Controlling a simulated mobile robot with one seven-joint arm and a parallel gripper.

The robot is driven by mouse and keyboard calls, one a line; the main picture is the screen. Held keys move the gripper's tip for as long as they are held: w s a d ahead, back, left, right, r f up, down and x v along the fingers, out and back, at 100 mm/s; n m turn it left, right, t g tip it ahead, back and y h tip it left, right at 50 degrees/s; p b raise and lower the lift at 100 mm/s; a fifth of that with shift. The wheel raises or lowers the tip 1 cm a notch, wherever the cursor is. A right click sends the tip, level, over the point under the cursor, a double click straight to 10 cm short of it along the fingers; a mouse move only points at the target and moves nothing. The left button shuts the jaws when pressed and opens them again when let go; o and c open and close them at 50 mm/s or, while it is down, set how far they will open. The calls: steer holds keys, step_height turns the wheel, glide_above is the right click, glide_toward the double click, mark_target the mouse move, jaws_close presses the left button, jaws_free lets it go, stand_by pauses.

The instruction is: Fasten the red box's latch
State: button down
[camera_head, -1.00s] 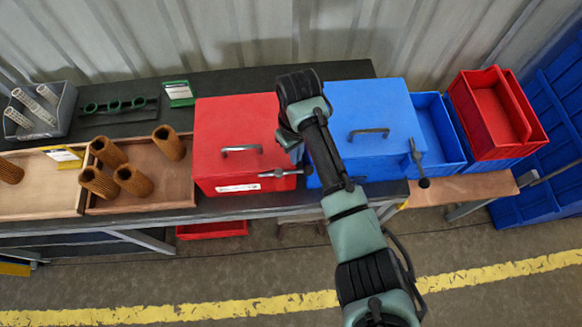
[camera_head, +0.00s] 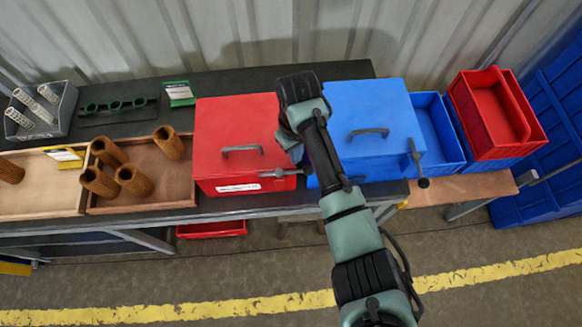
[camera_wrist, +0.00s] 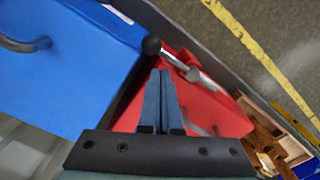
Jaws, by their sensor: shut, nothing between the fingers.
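The red box (camera_head: 235,120) stands on the dark bench with its lid closed and a handle on top. Its latch (camera_head: 278,173) is a metal lever at the front right, lying roughly level with its knob end toward the blue box. In the wrist view, the latch's black ball knob (camera_wrist: 152,45) and metal arm (camera_wrist: 195,74) show just beyond the fingertips. My gripper (camera_wrist: 160,72) is shut and empty, over the red box's right side, close to the lever; whether it touches cannot be told. In the head view my arm mostly hides the gripper.
The blue box (camera_head: 372,112) stands close on the right, with its own lever (camera_head: 416,158) hanging down. Blue and red bins (camera_head: 492,110) lie farther right. A wooden tray (camera_head: 185,190) with brown cartridges (camera_head: 133,180) stands left. The floor in front is open.

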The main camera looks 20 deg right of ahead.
steer(key=shift+f, duration=0.3)
steer(key=shift+f+b, duration=0.7)
steer(key=shift+f, duration=0.3)
steer(key=shift+r+p, duration=0.15)
steer(key=shift+p, duration=0.2)
steer(key=shift+s, duration=0.1)
steer(key=shift+s+p, duration=0.65)
steer(key=shift+p, duration=0.2)
